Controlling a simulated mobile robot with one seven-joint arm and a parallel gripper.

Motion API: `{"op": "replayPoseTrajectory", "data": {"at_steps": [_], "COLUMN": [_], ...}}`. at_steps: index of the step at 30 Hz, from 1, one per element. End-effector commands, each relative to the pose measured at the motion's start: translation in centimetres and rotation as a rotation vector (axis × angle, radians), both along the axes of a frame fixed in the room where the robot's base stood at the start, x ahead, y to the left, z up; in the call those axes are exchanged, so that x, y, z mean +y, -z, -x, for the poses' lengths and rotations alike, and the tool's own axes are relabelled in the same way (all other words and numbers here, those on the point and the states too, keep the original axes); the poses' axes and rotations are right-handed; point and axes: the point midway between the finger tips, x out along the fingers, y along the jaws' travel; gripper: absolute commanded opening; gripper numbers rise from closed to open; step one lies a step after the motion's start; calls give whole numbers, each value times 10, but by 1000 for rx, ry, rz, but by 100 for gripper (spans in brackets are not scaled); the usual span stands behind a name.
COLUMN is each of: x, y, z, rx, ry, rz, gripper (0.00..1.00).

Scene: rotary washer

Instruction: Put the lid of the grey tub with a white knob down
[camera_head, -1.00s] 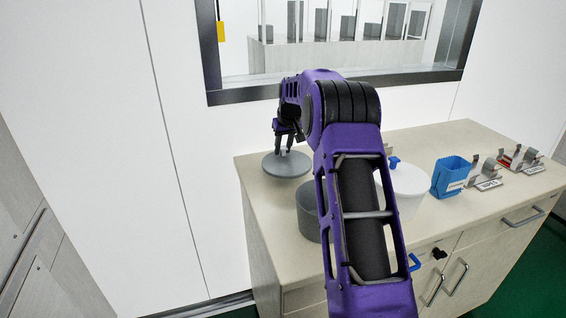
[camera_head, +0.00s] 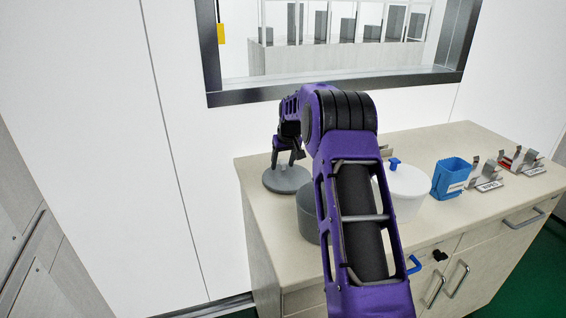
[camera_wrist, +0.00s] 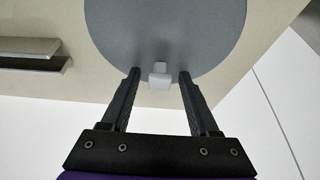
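The grey round lid (camera_head: 287,180) lies flat on the counter at its back left corner, left of and behind the grey tub (camera_head: 306,222). The tub stands apart from the lid, partly hidden by my arm. In the wrist view the lid (camera_wrist: 165,30) fills the top, and its white knob (camera_wrist: 159,78) shows between my fingers. My gripper (camera_head: 288,155) is over the lid, pointing down. In the wrist view my gripper (camera_wrist: 157,73) has its fingers apart, with a gap on both sides of the knob.
The pale counter (camera_head: 270,222) ends close to the lid's left. Right of my arm stand a white tub (camera_head: 405,190) with a blue knob, a blue container (camera_head: 449,178) and metal holders (camera_head: 490,174). A wall with a window is behind.

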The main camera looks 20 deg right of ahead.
Motion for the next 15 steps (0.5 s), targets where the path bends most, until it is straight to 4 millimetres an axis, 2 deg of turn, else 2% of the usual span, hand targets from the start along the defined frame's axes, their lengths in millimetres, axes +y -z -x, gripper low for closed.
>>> {"op": "replayPoseTrajectory", "data": {"at_steps": [8,11,15], "x": [0,0,-1], "y": [-7,-20,-48], "z": [0,5,17], "rx": [-2,-4,-5], "ry": [0,0,1], "rz": [0,1,1], "gripper": [61,61,61]}}
